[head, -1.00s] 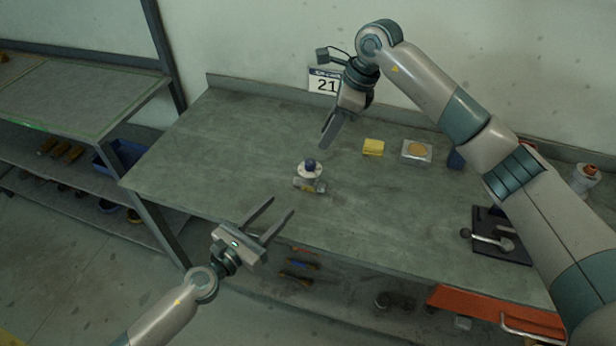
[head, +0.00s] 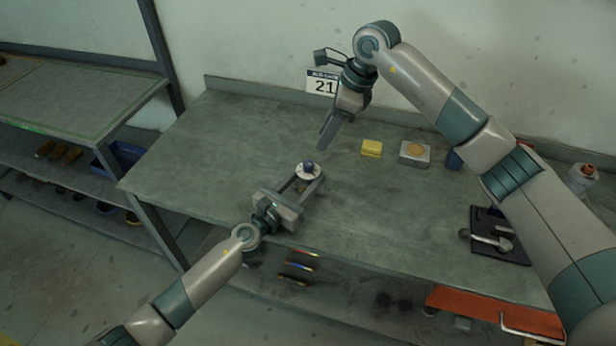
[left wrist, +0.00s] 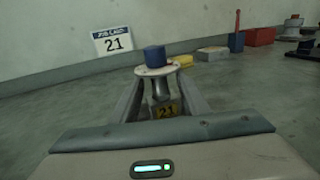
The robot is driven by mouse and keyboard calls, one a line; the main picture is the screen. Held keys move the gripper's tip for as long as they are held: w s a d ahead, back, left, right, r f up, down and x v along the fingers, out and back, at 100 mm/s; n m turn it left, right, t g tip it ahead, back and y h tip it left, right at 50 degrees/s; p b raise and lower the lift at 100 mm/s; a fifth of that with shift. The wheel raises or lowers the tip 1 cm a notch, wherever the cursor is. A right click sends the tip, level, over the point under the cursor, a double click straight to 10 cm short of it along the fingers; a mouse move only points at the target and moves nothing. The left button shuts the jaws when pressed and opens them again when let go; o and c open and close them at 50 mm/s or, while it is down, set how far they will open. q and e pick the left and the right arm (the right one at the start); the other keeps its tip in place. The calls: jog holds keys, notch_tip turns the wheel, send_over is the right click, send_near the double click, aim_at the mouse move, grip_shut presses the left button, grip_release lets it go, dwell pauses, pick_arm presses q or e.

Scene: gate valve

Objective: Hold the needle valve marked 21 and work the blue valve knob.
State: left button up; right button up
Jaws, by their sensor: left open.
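The needle valve (head: 308,171) stands upright on the bench, with a pale round flange and the blue knob (head: 309,164) on top. In the left wrist view the blue knob (left wrist: 155,56) sits above the flange (left wrist: 157,71), and a yellow tag marked 21 (left wrist: 167,109) shows on the body. My left gripper (head: 301,184) is open, with its fingers on either side of the valve body below the flange. Whether they touch it is unclear. My right gripper (head: 327,132) hangs above the bench behind the valve, apart from it; its finger opening cannot be made out.
A card marked 21 (head: 322,84) is on the wall behind. A yellow block (head: 371,148) and a grey box with a tan disc (head: 415,152) lie right of the valve. A black plate with a lever (head: 494,240) is at the right. The bench's left part is clear.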

pick_arm(q)
jog(key=shift+w+d, duration=0.1)
jog(key=shift+w, duration=0.15)
jog(key=shift+c, duration=0.2)
